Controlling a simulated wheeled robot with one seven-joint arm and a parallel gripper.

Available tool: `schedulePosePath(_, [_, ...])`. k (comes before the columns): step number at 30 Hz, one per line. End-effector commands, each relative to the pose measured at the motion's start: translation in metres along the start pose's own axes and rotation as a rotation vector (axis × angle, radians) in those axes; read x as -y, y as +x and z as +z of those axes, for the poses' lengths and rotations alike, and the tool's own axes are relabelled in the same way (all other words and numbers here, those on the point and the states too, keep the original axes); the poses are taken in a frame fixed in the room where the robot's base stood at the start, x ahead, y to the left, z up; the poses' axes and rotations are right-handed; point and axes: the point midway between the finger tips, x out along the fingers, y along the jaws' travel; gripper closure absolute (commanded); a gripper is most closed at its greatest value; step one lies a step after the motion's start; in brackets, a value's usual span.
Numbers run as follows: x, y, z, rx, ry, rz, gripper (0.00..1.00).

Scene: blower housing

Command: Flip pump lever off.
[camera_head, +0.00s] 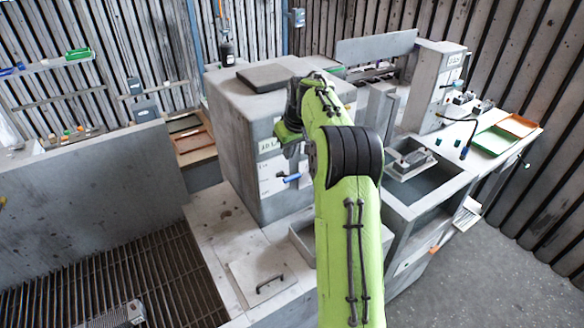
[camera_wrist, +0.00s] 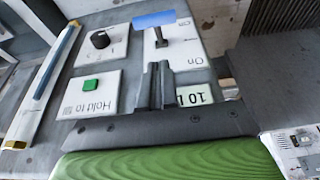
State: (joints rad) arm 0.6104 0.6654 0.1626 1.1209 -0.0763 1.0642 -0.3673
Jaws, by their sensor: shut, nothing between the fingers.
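The pump lever (camera_wrist: 160,38) is a small dark toggle on a white plate (camera_wrist: 180,50) in the wrist view. In the head view my arm reaches over the front of the grey housing (camera_head: 240,120); my fingertips and the lever are not clear there.
Left of the lever plate are a black knob (camera_wrist: 101,39) and a green button (camera_wrist: 91,85) marked "Hold to fill". A blue handle (camera_head: 291,178) sticks out of the housing front. A sink (camera_head: 430,190) lies to the right, a grated floor (camera_head: 120,280) to the left.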

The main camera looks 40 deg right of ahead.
Motion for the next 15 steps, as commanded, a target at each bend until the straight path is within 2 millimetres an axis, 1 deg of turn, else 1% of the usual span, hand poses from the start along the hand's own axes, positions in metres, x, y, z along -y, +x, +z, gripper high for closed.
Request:
schedulePosePath(1, [0.000, 0.012, 0.001, 0.004, 0.000, -0.002, 1.00])
schedulePosePath(2, [0.000, 0.018, 0.001, 0.003, 0.000, -0.001, 1.00])
schedulePosePath(3, [0.000, 0.022, 0.009, 0.003, 0.001, 0.000, 1.00])
schedulePosePath(6, [0.000, 0.033, 0.020, 0.002, 0.000, 0.000, 1.00])
schedulePosePath(10, [0.000, 0.040, 0.027, 0.000, 0.001, 0.000, 1.00])
schedulePosePath(15, [0.000, 0.041, 0.028, -0.001, 0.000, 0.001, 1.00])
